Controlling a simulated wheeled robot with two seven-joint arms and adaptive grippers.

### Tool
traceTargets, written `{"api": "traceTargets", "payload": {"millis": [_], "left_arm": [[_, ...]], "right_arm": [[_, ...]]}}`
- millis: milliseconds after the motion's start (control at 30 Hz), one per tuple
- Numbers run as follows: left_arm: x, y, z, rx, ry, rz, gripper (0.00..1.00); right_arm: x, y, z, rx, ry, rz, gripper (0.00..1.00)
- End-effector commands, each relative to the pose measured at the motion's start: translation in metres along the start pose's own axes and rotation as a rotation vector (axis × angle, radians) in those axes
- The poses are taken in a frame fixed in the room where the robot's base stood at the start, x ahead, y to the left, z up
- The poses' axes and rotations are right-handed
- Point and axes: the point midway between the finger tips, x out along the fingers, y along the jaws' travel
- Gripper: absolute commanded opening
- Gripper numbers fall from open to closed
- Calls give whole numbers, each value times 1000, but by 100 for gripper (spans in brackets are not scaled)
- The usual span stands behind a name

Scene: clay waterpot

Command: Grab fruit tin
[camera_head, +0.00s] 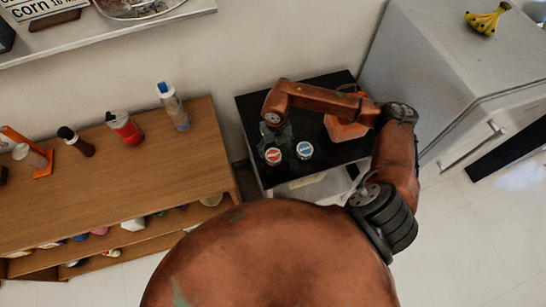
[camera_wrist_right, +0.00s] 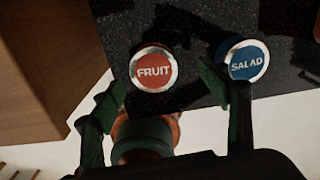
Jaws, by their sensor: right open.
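The fruit tin (camera_head: 273,156), with a red lid label, stands on the dark tabletop (camera_head: 255,108). In the right wrist view the fruit tin (camera_wrist_right: 153,70) reads FRUIT. The salad tin (camera_head: 305,150), with a blue label, stands just right of it and also shows in the wrist view (camera_wrist_right: 247,62). My right gripper (camera_head: 274,137) is close to the fruit tin in the head view. In the wrist view its spread fingers (camera_wrist_right: 162,80) lie either side of the fruit tin, the right finger between the two tins. Contact is not visible. My left gripper is out of view.
An orange object (camera_head: 345,130) sits on the dark table, partly behind my right arm. A wooden shelf unit (camera_head: 70,190) with bottles is on the left. A grey fridge (camera_head: 430,60) with bananas (camera_head: 487,20) stands right. My own body covers the bottom centre.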

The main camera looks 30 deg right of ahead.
Motion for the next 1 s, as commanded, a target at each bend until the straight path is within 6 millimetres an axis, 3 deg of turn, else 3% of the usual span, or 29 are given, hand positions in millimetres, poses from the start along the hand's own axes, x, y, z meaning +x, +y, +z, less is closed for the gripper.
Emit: {"api": "traceTargets", "payload": {"millis": [167,400,667,1000], "left_arm": [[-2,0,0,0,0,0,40],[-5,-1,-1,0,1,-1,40],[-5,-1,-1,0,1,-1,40],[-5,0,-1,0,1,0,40]], "right_arm": [[14,4,0,0,1,3,69],[48,9,-1,-1,1,3,69],[53,9,0,-2,-1,4,69],[53,9,0,-2,-1,4,46]]}}
